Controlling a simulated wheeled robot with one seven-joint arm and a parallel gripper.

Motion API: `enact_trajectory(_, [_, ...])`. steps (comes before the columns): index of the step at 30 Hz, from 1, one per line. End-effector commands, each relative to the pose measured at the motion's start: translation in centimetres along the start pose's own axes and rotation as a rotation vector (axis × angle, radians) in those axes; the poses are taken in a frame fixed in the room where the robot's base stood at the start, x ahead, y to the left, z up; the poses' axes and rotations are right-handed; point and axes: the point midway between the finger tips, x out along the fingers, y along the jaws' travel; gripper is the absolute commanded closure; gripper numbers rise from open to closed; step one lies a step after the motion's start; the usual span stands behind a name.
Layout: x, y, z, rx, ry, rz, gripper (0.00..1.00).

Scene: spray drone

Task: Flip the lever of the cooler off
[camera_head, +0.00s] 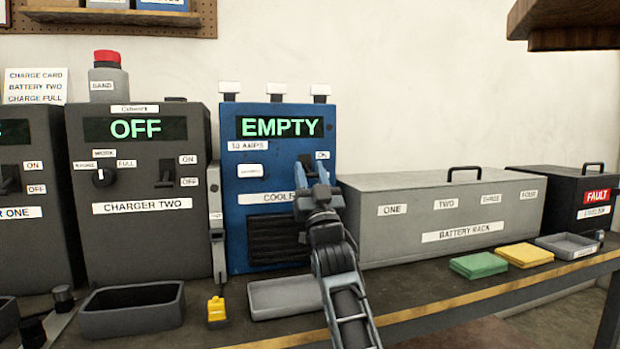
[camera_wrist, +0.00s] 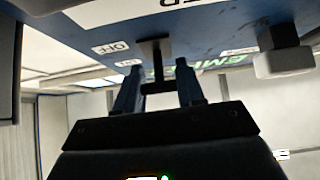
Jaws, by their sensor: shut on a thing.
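The cooler (camera_head: 240,220) is a blue box with a green "EMPTY" display, standing on the bench in the middle of the head view. Its black lever (camera_wrist: 155,52) shows in the wrist view with a crossbar between my fingers. Beside the lever are an "OFF" label (camera_wrist: 110,47) and an "ON" label (camera_wrist: 129,62). My gripper (camera_wrist: 158,90) is shut on the lever, with one blue finger at each end of the crossbar. In the head view my arm hides most of the lever and the OFF label, and I cannot tell its exact tilt.
Charger two (camera_head: 140,240), reading "OFF", stands left of the cooler. The grey battery rack (camera_head: 400,237) stands close on the right. A grey tray (camera_head: 270,311) lies in front of the cooler, with a yellow connector (camera_head: 216,312) left of it. A wooden shelf (camera_head: 570,38) overhangs at upper right.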

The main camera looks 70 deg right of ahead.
Motion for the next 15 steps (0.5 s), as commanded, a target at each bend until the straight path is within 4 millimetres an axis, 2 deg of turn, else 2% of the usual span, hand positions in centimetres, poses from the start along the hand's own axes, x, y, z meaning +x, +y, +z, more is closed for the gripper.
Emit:
enact_trajectory(7, [-0.05,0.00,0.03,-0.001,-0.001,0.000,0.92])
enact_trajectory(8, [-0.05,0.00,0.03,-0.001,-0.001,0.000,0.59])
enact_trajectory(15, [-0.03,0.00,0.01,0.000,-0.001,0.000,0.36])
